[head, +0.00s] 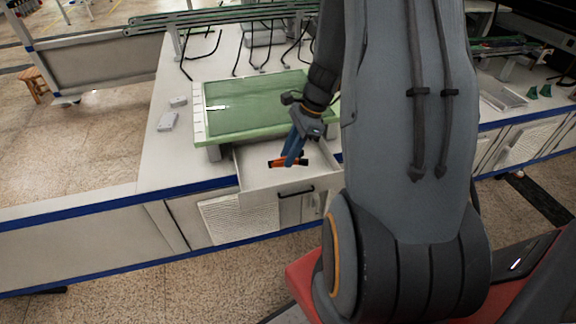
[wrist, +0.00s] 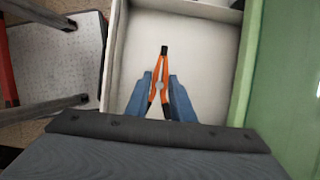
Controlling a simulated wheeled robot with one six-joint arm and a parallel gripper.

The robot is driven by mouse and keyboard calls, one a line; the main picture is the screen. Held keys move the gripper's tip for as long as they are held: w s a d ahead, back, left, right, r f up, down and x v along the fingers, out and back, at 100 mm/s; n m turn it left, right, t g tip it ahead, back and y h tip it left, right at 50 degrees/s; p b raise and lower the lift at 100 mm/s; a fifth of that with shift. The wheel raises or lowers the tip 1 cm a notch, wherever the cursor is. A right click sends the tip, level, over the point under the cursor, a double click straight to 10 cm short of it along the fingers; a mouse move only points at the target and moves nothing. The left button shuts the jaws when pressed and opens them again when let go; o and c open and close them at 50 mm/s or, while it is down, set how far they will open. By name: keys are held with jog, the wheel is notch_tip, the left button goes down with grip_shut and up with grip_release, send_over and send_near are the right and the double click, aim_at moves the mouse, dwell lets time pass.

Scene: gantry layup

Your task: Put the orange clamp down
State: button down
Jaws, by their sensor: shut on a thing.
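The orange clamp (wrist: 164,68) has orange arms and a dark tip, and lies between the blue fingers of my gripper (wrist: 162,92) in the wrist view. My gripper is shut on it. In the head view the orange clamp (head: 276,163) shows at the fingertips of my gripper (head: 292,158), over an open white drawer (head: 262,182). In the wrist view the drawer's floor (wrist: 205,60) is behind the clamp. I cannot tell whether the clamp touches the drawer floor. The clamp's lower part is partly hidden by the fingers.
A green mat on a raised board (head: 245,105) stands on the white bench just behind the drawer. Small grey blocks (head: 168,121) lie left of it. The drawer shows bare floor around the clamp.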

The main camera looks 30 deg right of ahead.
aim_at(284, 175)
jog(key=shift+f, duration=2.25)
jog(key=shift+f+b, duration=0.1)
jog(key=shift+b, duration=0.2)
jog(key=c, duration=1.5)
grip_release()
jog(key=p+v, duration=0.1)
jog(key=v, duration=1.1)
jog(key=s+a+r+n+h, duration=0.1)
jog(key=s+a+r+n, duration=0.2)
jog(key=n, duration=0.3)
jog(key=s+a+r+n+h, duration=0.1)
jog(key=s+a+r+n, duration=0.2)
jog(key=s+a+n, duration=0.3)
jog(key=s+a+r+n+g+h, duration=0.1)
jog(key=s+a+r+n+h, duration=0.1)
jog(key=s+a+r+n, duration=0.2)
jog(key=shift+s+a+n, duration=0.1)
jog(key=shift+s+n, duration=0.05)
jog(key=shift+n, duration=0.55)
jog(key=shift+s+a+n, duration=0.1)
jog(key=shift+s+n, duration=0.05)
jog(key=shift+n, duration=0.55)
